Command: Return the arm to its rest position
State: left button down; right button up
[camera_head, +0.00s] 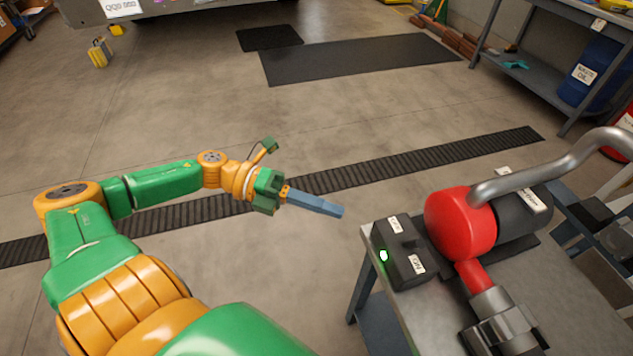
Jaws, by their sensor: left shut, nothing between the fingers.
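My left arm (160,180), green and orange, reaches in from the lower left and stretches over the floor. My left gripper (318,204) has blue-grey fingers that lie together, shut and empty. It points right, just left of the grey table and apart from it. My right gripper does not show.
The grey table (418,316) fills the lower right. A workbench (545,75) with a blue oil drum (592,72) stands at the upper right. A ribbed black floor strip (400,165) and dark mats (355,60) lie on open floor. A vehicle edge shows at the top.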

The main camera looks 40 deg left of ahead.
pick_arm(q)
jog(key=shift+v, duration=1.05)
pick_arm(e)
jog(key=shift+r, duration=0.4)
pick_arm(q)
jog(key=shift+d+r, duration=0.1)
jog(key=shift+d, duration=0.05)
